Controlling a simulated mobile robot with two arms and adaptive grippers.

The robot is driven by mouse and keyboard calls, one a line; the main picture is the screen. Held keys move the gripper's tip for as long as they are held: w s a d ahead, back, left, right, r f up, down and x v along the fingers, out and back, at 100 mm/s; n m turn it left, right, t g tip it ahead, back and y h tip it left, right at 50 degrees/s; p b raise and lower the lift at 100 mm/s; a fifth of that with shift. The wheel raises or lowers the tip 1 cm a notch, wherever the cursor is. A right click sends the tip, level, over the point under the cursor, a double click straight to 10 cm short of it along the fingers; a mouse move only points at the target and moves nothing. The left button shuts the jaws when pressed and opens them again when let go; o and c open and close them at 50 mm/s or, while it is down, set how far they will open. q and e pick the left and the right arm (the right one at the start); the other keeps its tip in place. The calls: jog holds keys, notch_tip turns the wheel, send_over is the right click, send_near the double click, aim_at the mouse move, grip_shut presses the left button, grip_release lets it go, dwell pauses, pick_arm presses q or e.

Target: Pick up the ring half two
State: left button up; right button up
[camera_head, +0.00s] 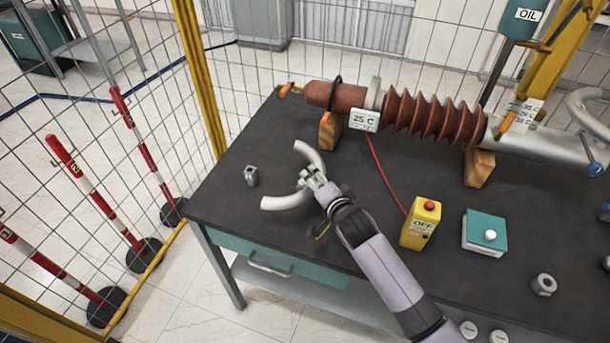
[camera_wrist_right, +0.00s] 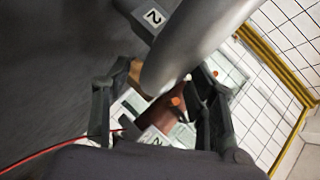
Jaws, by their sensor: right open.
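A pale grey curved ring half (camera_head: 284,201) lies on the dark table, left of centre, its other arm curving up behind my gripper. My right gripper (camera_head: 313,176) is over the middle of the curve and hides part of it. In the right wrist view, the grey curved body (camera_wrist_right: 185,50) runs between the open fingers (camera_wrist_right: 158,82). I cannot tell whether the fingers touch the ring half. My left gripper is not in view.
A small grey metal part (camera_head: 251,176) stands left of the ring half. A brown ribbed bushing (camera_head: 432,117) rests on wooden blocks behind. A yellow box with a red button (camera_head: 421,223) and a teal box (camera_head: 484,233) stand right of my forearm. Wire fencing borders the table.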

jog(key=shift+w+a+f, duration=0.25)
jog(key=shift+w, duration=0.35)
grip_shut()
dwell(0.3)
